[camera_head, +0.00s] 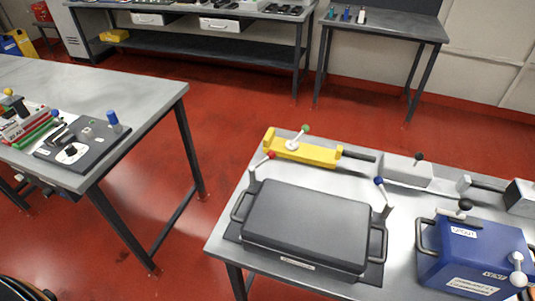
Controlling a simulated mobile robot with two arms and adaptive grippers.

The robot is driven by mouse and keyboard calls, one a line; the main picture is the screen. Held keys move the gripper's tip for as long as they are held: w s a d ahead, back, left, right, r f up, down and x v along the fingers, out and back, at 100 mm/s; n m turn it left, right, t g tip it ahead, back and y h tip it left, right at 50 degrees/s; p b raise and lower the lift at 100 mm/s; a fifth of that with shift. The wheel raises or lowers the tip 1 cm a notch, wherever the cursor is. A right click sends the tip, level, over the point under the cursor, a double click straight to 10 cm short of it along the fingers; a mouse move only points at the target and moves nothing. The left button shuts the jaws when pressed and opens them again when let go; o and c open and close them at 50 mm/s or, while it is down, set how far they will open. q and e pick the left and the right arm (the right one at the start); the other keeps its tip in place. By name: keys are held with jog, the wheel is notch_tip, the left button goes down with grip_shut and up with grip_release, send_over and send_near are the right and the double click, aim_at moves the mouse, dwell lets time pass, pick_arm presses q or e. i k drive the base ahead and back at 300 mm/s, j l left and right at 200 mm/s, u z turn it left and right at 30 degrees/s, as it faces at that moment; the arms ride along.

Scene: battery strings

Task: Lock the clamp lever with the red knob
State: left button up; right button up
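The red knob (271,155) tops a clamp lever (260,163) at the back left corner of a dark grey case (310,223). The lever leans up and to the right from a light clamp body (253,177). The case has a side handle at each end and lies on a light grey table (222,232). A similar lever with a blue knob (379,181) stands at the case's back right corner. Whether the red-knob clamp touches the case cannot be told. Neither gripper is in view.
Behind the case are a yellow fixture (318,154) with a green knob and a grey block (407,172) with a black knob. A blue box (472,258) stands to the right. Another table (150,93) with tools is at left. Red floor (220,120) between is clear.

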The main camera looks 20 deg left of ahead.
aim_at(272, 155)
jog(key=k+j+u, duration=0.25)
jog(key=u, duration=0.15)
jog(key=k+j+u, duration=0.5)
jog(key=j+u, duration=0.25)
jog(key=l, duration=0.05)
